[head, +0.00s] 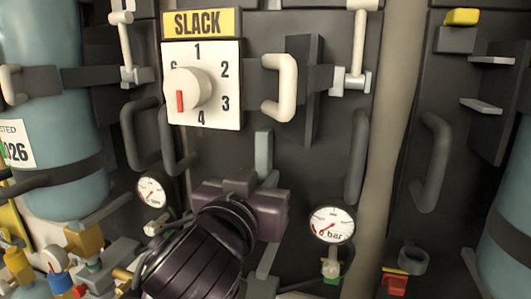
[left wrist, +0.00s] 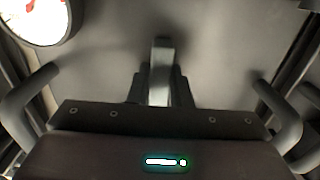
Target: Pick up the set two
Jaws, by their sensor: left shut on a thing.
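A dark breathing set back (head: 300,165) fills the middle of the head view, upright, with black side handles. No number shows on it, so I cannot tell whether it is set two. My left gripper (head: 258,186) is in front of its lower middle. In the left wrist view, the fingers (left wrist: 160,88) are shut on a grey upright bar (left wrist: 160,62), with one dark finger on each side. The bar's top (head: 263,148) also shows above the gripper in the head view. My right gripper is not in view.
Above hang a yellow SLACK sign (head: 198,23) and a white numbered dial (head: 229,90), beside a cream handle (head: 283,88). Gauges flank my wrist at left (head: 152,190) and right (head: 332,224). A blue cylinder (head: 55,130) stands left; valves (head: 60,275) crowd the lower left.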

